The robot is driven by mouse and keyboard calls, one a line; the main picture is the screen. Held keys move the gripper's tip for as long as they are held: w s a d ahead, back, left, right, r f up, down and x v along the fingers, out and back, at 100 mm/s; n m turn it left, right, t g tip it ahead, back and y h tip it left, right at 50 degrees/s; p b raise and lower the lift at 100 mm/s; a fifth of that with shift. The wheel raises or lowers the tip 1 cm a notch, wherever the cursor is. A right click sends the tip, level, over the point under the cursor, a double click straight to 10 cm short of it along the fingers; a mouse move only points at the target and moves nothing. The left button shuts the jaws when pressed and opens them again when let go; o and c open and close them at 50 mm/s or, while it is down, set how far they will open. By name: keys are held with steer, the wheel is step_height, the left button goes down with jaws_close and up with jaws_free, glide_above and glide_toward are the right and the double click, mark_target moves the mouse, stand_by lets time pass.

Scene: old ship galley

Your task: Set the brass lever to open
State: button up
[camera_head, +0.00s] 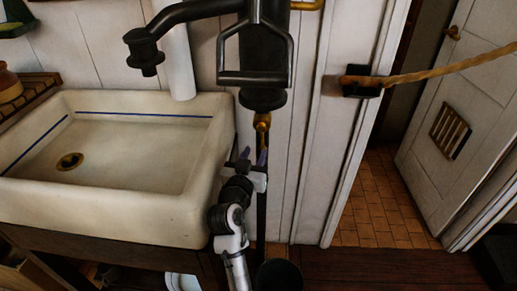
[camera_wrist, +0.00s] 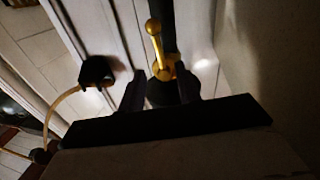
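The brass lever (camera_head: 263,124) is on the dark vertical pipe below the black pump body, right of the sink. In the wrist view the brass lever (camera_wrist: 156,42) shows a round knob, a short arm and a thicker brass hub at the pipe. My gripper (camera_head: 253,156) is just below the lever in the head view. In the wrist view my gripper (camera_wrist: 162,88) is open, its two dark fingers apart on either side of the hub's lower end. Nothing is held. I cannot tell whether a finger touches the lever.
The white sink (camera_head: 196,190) stands close on the left, under a black spout (camera_head: 146,50). A rope (camera_head: 440,67) runs right from a black wall bracket (camera_head: 360,86). A dark bucket (camera_head: 278,274) stands below. The doorway and white door (camera_head: 468,120) are at right.

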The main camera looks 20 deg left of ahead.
steer(key=s+b, duration=0.1)
steer(key=s, duration=0.5)
steer(key=shift+d, duration=0.3)
